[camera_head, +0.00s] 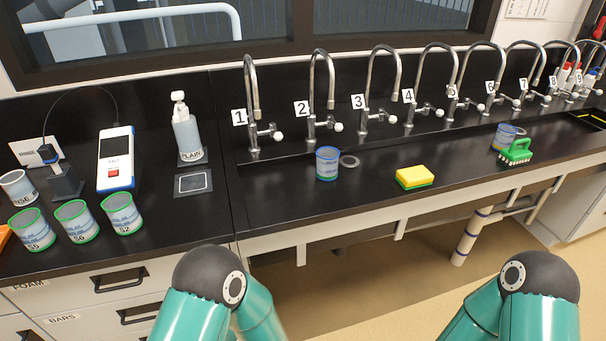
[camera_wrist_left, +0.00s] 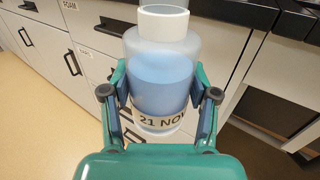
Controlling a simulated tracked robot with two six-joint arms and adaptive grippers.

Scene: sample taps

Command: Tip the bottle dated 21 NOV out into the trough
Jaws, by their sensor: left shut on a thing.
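My left gripper (camera_wrist_left: 160,97) is shut on a clear bottle (camera_wrist_left: 162,75) in the left wrist view. The bottle has a white neck, pale blue contents and a label reading "21 NO", its end cut off by a finger. I cannot tell from this view whether its mouth is open. In the head view the bottle and both grippers are out of sight; only my arms show at the bottom. The trough (camera_head: 283,156) is a dark channel along the black bench below the numbered taps. My right gripper is in neither view.
Tap 1 (camera_head: 252,100) starts a row of tall curved taps. On the bench ledge stand a blue-rimmed cup (camera_head: 327,165), a yellow sponge (camera_head: 414,175) and a green brush (camera_head: 517,152). Green-rimmed cups (camera_head: 75,220), a meter (camera_head: 116,160) and a PLAIN bottle (camera_head: 186,135) are left.

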